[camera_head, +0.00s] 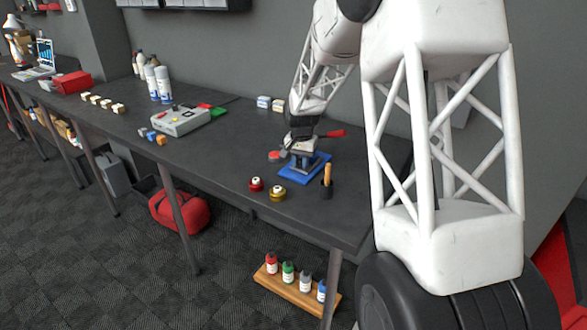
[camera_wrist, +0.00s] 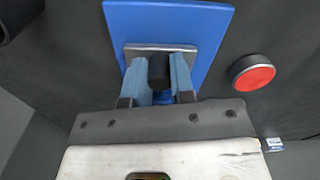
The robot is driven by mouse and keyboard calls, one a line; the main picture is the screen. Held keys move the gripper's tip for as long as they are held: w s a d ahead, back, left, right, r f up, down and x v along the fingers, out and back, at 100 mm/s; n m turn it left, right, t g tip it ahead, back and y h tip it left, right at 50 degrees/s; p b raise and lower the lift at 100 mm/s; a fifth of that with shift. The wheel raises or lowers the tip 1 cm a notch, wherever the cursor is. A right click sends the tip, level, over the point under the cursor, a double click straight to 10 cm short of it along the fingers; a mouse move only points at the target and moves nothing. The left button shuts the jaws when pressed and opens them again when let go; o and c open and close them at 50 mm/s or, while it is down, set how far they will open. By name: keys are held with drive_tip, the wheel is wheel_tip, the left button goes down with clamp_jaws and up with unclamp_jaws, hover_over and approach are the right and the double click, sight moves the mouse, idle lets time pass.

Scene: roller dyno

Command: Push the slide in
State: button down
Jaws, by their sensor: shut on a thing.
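The slide unit has a blue base plate (camera_head: 296,179) on the dark bench, with a grey metal block (camera_head: 309,158) on top. In the wrist view the blue base (camera_wrist: 168,20) lies ahead, and the grey metal piece (camera_wrist: 132,52) sits on it. A black knob (camera_wrist: 159,72) stands between the two pale blue fingers of my gripper (camera_wrist: 161,70). My gripper is shut on the knob. In the head view my gripper (camera_head: 303,143) is right above the unit and hides the knob. How far the slide is out cannot be told.
A red round button (camera_wrist: 252,74) is right of the base in the wrist view. Red (camera_head: 256,184) and gold (camera_head: 277,193) round pieces and a black holder with a wooden handle (camera_head: 327,180) stand near the front edge. A red-handled tool (camera_head: 335,133) lies behind.

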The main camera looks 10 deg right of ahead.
drive_tip(key=shift+w+d+r, duration=0.1)
drive_tip(key=shift+w+d, duration=0.3)
drive_tip(key=shift+w, duration=0.05)
drive_tip(key=c, duration=1)
unclamp_jaws()
drive_tip(key=shift+r, duration=3.85)
